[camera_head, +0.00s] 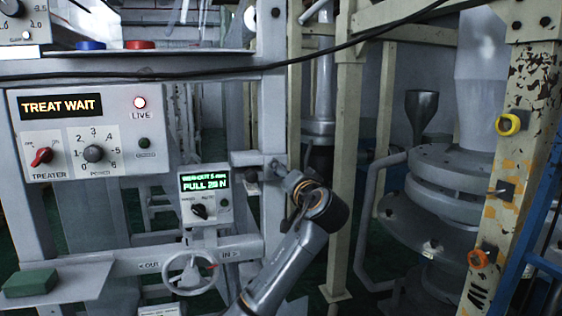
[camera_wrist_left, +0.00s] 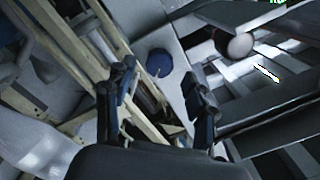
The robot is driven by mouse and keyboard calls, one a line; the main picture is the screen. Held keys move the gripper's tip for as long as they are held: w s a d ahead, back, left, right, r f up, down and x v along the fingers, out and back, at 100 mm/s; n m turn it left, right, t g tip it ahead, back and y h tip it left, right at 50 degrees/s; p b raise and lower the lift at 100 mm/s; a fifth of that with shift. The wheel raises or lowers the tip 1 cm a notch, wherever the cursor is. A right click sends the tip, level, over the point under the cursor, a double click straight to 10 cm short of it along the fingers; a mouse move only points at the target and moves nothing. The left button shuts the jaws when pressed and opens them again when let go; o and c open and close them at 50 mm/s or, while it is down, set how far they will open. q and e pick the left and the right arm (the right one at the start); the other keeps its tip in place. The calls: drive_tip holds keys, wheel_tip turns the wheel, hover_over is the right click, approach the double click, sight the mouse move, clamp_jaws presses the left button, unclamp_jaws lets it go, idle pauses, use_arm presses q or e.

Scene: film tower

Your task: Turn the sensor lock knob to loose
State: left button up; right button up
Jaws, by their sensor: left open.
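In the left wrist view, a round blue knob (camera_wrist_left: 160,63) with a small pale mark on its lower edge sits on a grey plate. It may be the sensor lock knob; I can read no label beside it. My left gripper (camera_wrist_left: 158,74) is open, its two dark fingers apart with the knob showing between and beyond their tips. I cannot tell how close they are, and nothing is held. My right gripper is not in view.
A small panel reading PULL 26 N (camera_head: 206,192) stands above a handwheel (camera_head: 190,274). The TREAT WAIT panel (camera_head: 88,132) is at left. A chipped cream post (camera_head: 512,150) stands at right. A pale ball (camera_wrist_left: 240,46) and slats lie right of the fingers.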

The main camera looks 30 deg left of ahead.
use_arm(q)
drive_tip(key=p+x, duration=0.1)
drive_tip(key=x, duration=0.2)
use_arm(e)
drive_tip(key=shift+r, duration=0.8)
use_arm(q)
drive_tip(key=shift+c, duration=0.2)
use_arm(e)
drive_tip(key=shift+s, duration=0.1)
